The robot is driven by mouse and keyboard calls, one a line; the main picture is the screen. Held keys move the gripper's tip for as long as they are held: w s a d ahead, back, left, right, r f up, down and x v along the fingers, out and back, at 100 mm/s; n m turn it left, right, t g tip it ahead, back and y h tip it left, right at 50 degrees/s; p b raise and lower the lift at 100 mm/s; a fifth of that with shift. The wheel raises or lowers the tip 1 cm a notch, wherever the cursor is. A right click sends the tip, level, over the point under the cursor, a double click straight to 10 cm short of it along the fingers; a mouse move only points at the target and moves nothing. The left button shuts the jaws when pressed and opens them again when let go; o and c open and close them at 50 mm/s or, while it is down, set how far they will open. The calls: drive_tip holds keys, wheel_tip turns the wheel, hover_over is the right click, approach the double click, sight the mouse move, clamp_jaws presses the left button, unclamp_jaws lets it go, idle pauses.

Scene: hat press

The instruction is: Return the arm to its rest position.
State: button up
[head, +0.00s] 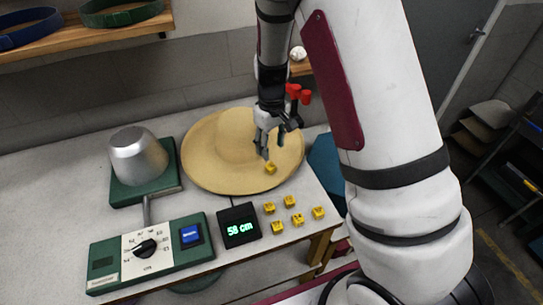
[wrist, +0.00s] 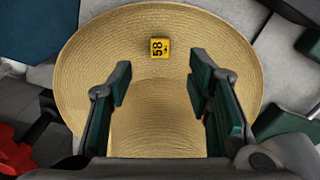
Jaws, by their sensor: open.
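My gripper (head: 272,152) is in front of and above the straw hat (head: 203,152), its fingers pointing down over the brim. In the wrist view my gripper (wrist: 158,85) has its two fingers wide apart with nothing between them. A yellow cube (head: 271,169) marked 58 lies on the hat's brim, just beyond the fingertips; the same cube (wrist: 160,48) shows upright in the wrist view on the straw hat (wrist: 230,60). The upper part of my arm crosses the right of the head view and hides what is behind it.
A metal hat block (head: 138,157) stands on a green base at left. A green control box (head: 150,252) with a dial and blue button sits in front, beside a display (head: 238,226) reading 58 cm. Several yellow cubes (head: 297,219) lie near the table's right edge. A wooden shelf (head: 90,38) holds hat bands.

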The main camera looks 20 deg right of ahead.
drive_tip(key=s+a+r+m+t, duration=0.1)
drive_tip(key=s+r, duration=0.2)
drive_tip(key=r, duration=0.4)
drive_tip(key=s+r+t+y, duration=0.1)
drive_tip(key=s+r, duration=0.2)
drive_tip(key=r, duration=0.4)
drive_tip(key=s+a+r+m+t, duration=0.1)
drive_tip(key=s+r, duration=0.2)
drive_tip(key=r, duration=0.4)
drive_tip(key=s+r+m+t, duration=0.1)
drive_tip(key=s+r, duration=0.3)
drive_tip(key=s, duration=0.4)
drive_tip(key=s+d+r+m+t+h, duration=0.1)
drive_tip(key=s+r, duration=0.3)
drive_tip(key=s, duration=0.3)
drive_tip(key=shift+s+t, duration=0.3)
drive_tip(key=shift+s, duration=0.05)
drive_tip(key=shift+d, duration=0.1)
